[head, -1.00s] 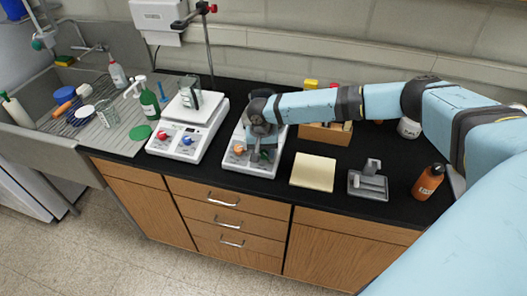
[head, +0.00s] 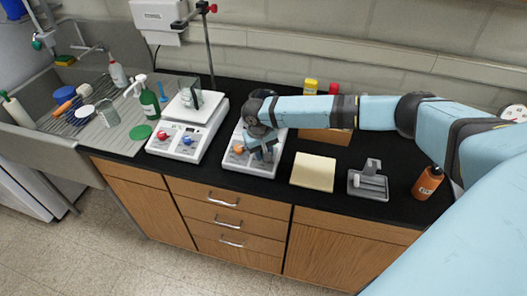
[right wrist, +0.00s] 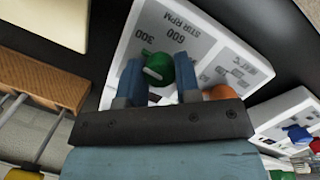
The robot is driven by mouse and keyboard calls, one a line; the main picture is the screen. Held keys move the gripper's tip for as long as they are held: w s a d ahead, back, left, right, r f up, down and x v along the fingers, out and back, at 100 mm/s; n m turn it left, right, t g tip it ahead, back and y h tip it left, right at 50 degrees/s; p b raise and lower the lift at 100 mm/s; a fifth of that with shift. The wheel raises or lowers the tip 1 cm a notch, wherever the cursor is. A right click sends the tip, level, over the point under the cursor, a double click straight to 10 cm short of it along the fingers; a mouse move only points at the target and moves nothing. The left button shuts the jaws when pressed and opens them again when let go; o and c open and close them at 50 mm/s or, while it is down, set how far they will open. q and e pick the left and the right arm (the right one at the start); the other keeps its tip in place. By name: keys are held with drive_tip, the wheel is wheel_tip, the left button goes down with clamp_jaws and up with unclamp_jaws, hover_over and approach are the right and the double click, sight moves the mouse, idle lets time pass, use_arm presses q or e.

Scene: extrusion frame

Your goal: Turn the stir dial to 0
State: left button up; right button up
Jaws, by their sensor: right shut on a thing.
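The stir dial is a green knob (right wrist: 158,66) on a white hotplate (head: 233,155), beside printed "STIR RPM", "300" and "600". My right gripper (right wrist: 159,76) is shut on the green knob, with one blue finger on each side of it. A pale mark shows on the knob, but I cannot tell exactly which number it points to. No 0 label is visible. The orange knob (right wrist: 221,92) beside it, near the heat print, also shows in the head view (head: 239,149). In the head view my right gripper (head: 267,152) covers the green knob. My left gripper is not in view.
A second white hotplate (head: 168,150) with red and blue knobs stands to the left, with a glass vessel on it. A wooden box (head: 325,136) is behind.

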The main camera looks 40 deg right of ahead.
drive_tip(key=n, duration=0.3)
drive_tip(key=shift+n+h, duration=0.3)
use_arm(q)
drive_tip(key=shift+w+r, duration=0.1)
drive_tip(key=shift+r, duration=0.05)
use_arm(e)
drive_tip(key=shift+n+h, duration=0.5)
drive_tip(key=shift+n, duration=1.3)
drive_tip(key=o, duration=0.9)
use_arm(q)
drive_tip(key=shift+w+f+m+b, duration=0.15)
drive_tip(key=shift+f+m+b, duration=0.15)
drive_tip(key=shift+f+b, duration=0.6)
use_arm(e)
drive_tip(key=v, duration=1.3)
drive_tip(key=shift+s+r, duration=0.1)
drive_tip(key=shift+r, duration=0.3)
